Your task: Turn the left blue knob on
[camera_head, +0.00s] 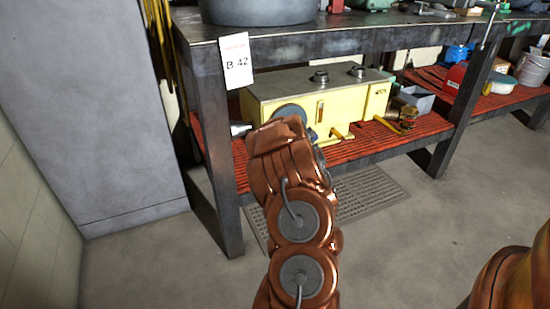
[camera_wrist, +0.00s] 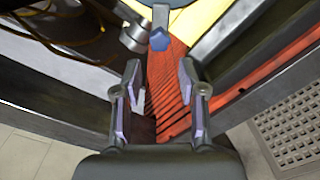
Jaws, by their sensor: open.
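The yellow motor (camera_head: 275,89) with a grey top lies on the red slatted lower shelf of the workbench in the head view. A blue knob (camera_wrist: 160,40) shows near the top middle of the wrist view, below a dark round disc (camera_wrist: 165,3) and beside a grey metal cylinder (camera_wrist: 133,37). Only one blue knob is clear, so I cannot tell whether a second one is hidden. My gripper (camera_wrist: 159,78) is open and empty, and the knob lies ahead of the gap between its fingers, apart from them. In the head view my arm hides the gripper and part of the motor's front.
The workbench's dark front leg (camera_head: 212,150) stands left of my arm, with a "B-42" tag (camera_head: 236,62) above. The tabletop edge overhangs the motor. A grey cabinet (camera_head: 90,100) is at left. Containers sit on the right shelf. Open floor lies in front, with a grate (camera_head: 365,190).

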